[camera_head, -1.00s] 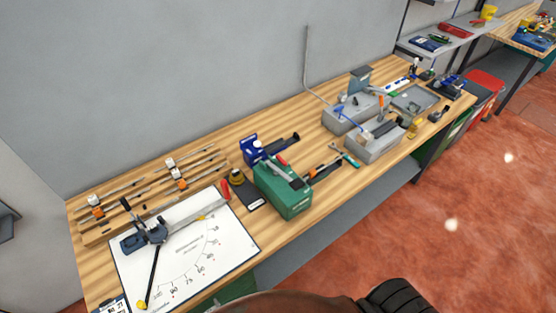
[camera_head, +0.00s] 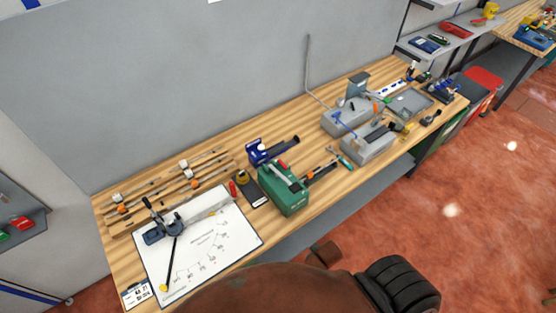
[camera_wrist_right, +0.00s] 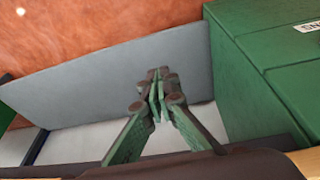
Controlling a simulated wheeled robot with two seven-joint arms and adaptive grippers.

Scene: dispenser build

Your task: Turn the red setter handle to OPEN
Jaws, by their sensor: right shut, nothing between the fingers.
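Two red parts show on the bench in the head view. One is a red grip (camera_head: 232,188) at the upper edge of the white scale board, near the end of a long grey bar. The other is a small red piece (camera_head: 282,165) on top of the green box (camera_head: 288,198). I cannot tell which is the setter handle, and no OPEN marking is readable. My right gripper (camera_wrist_right: 160,88) is shut and empty in the right wrist view, in front of a grey panel, apart from both red parts. My left gripper is out of view.
The white scale board (camera_head: 225,262) lies at the bench's left end. Grey boxes (camera_head: 368,147) and tools fill the right end. In the right wrist view, a green cabinet (camera_wrist_right: 262,85) stands close on the right, beside the grey panel (camera_wrist_right: 90,95). Red floor lies beyond.

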